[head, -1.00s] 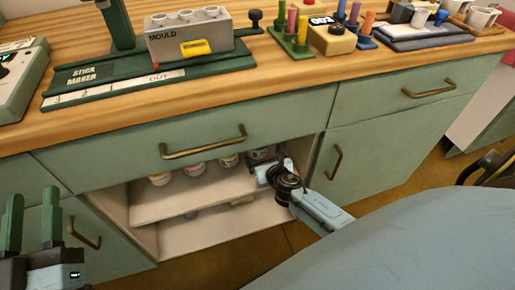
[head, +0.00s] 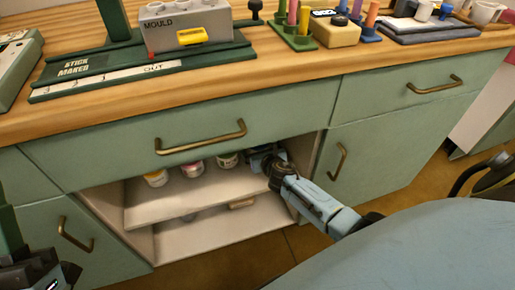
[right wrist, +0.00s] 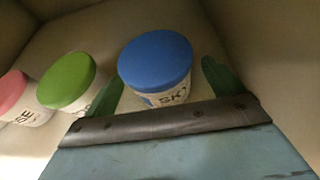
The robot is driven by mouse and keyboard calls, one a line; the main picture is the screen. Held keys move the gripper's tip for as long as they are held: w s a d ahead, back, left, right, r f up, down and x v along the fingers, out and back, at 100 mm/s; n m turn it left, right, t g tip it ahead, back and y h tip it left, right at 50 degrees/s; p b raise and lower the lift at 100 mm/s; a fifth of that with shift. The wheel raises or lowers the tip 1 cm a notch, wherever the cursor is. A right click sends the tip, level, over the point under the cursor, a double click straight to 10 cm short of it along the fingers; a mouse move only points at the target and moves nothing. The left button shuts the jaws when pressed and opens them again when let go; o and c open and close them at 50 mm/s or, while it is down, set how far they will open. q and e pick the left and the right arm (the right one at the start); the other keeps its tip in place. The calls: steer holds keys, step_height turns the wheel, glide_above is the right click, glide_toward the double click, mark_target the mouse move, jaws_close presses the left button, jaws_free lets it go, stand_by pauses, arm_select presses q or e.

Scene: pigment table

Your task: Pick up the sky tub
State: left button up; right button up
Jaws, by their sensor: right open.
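The sky tub (right wrist: 157,62), white with a blue lid and "SKY" lettering, stands upright in the right wrist view. My right gripper (right wrist: 163,76) is open, with one green finger on each side of the tub in that view. I see no clear contact, and the gripper's front edge covers the tub's lower part. In the head view my right gripper (head: 264,158) reaches into the cabinet at the right end of the upper shelf and hides the tub. My left gripper (head: 12,240) is at the lower left edge, partly cut off.
A green-lidded tub (right wrist: 67,80) and a pink-lidded tub (right wrist: 12,90) stand left of the sky tub. A yellow-topped tub (head: 156,179) is farther left on the shelf (head: 165,208). A drawer (head: 250,120) is above the opening, and a closed door (head: 365,160) is to its right.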

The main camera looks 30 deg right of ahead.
steer(key=shift+c, duration=0.4)
steer(key=c, duration=1.2)
steer(key=shift+r, duration=0.1)
